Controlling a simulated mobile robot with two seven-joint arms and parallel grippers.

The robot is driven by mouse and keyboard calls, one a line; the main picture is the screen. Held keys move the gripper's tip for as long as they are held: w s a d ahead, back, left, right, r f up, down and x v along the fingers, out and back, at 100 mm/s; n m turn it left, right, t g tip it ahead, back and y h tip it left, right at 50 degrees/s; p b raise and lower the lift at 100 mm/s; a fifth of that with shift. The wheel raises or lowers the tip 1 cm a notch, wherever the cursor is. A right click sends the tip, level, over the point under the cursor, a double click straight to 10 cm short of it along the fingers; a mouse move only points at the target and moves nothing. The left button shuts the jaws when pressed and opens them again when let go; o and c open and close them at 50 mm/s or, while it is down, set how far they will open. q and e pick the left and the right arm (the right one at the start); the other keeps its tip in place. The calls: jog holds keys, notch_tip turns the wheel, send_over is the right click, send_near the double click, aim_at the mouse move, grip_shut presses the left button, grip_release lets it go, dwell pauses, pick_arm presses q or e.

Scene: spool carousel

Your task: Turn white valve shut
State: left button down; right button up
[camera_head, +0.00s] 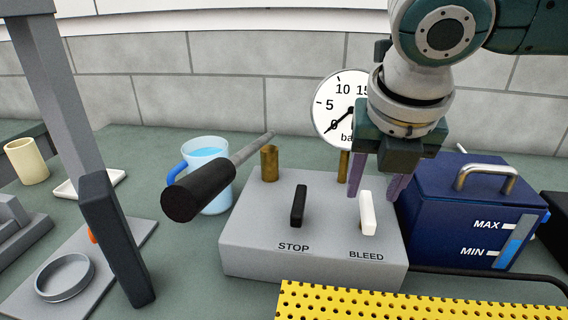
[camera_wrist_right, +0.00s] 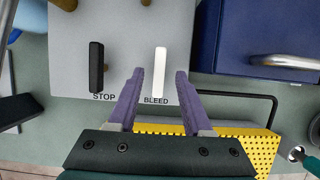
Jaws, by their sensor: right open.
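The white valve handle (camera_head: 367,213) stands at the right of the grey valve block (camera_head: 255,255), above the word BLEED. In the right wrist view the white handle (camera_wrist_right: 159,72) points straight along the picture's height. My right gripper (camera_head: 378,190) is open, with its purple fingers just behind and above the white handle in the head view. In the right wrist view the fingertips (camera_wrist_right: 160,72) lie to either side of the handle, with gaps on both sides. I cannot tell whether they are down at its height. My left gripper is not in view.
A black STOP handle (camera_head: 298,206) stands left of the white one. A pressure gauge (camera_head: 335,105) is behind the block. A blue reservoir box (camera_head: 470,210) stands close on the right, and a yellow perforated plate (camera_head: 400,302) lies in front. A black-gripped lever (camera_head: 200,188) rises at left.

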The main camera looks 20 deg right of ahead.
aim_at(368, 201)
jog(key=shift+x, duration=1.65)
jog(key=shift+c, duration=0.3)
grip_shut()
